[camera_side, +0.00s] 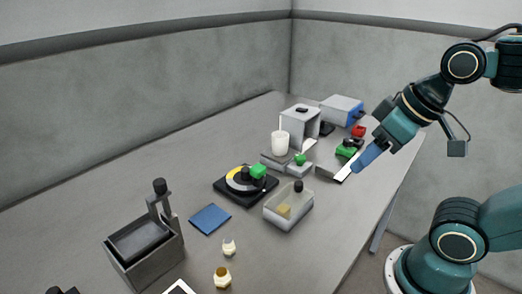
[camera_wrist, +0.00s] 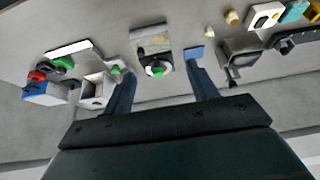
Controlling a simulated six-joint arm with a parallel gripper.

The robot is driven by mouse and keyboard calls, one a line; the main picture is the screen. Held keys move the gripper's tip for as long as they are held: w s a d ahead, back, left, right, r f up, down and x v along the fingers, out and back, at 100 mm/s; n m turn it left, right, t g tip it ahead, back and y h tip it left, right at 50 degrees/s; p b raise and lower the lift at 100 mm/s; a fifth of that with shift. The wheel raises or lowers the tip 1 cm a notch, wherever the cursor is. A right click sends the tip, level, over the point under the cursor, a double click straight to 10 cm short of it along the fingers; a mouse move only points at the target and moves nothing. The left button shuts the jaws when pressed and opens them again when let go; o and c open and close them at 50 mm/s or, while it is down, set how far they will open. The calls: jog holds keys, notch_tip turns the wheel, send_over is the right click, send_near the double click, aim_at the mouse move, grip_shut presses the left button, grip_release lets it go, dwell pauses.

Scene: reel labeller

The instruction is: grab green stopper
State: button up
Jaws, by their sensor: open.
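Several green pieces are in view, and I cannot tell for certain which is the stopper. One green piece (camera_side: 258,171) sits on the black turntable with a yellow-and-grey disc (camera_side: 236,185); it appears round in the wrist view (camera_wrist: 158,71). A smaller green knob (camera_side: 300,159) is on a pale object behind the clear bin. Another green piece (camera_side: 346,151) lies by the red one, near my gripper. My gripper (camera_side: 354,168) is open and empty above the table's right side. Its two blue fingers (camera_wrist: 160,70) are spread in the wrist view.
A clear bin (camera_side: 282,216) with a black-topped item stands front of the turntable. A white cup (camera_side: 280,143), grey box (camera_side: 300,119) and blue-sided box (camera_side: 342,109) stand behind. A blue square (camera_side: 210,219) and grey caddy (camera_side: 146,262) are at left. The table's right front is clear.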

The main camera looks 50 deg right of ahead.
jog(key=w, duration=0.1)
jog(key=m+g, duration=0.6)
jog(key=m, duration=1.2)
send_over(257, 167)
notch_tip(257, 167, down, 5)
jog(key=shift+d+r, duration=0.1)
jog(key=shift+f, duration=4.3)
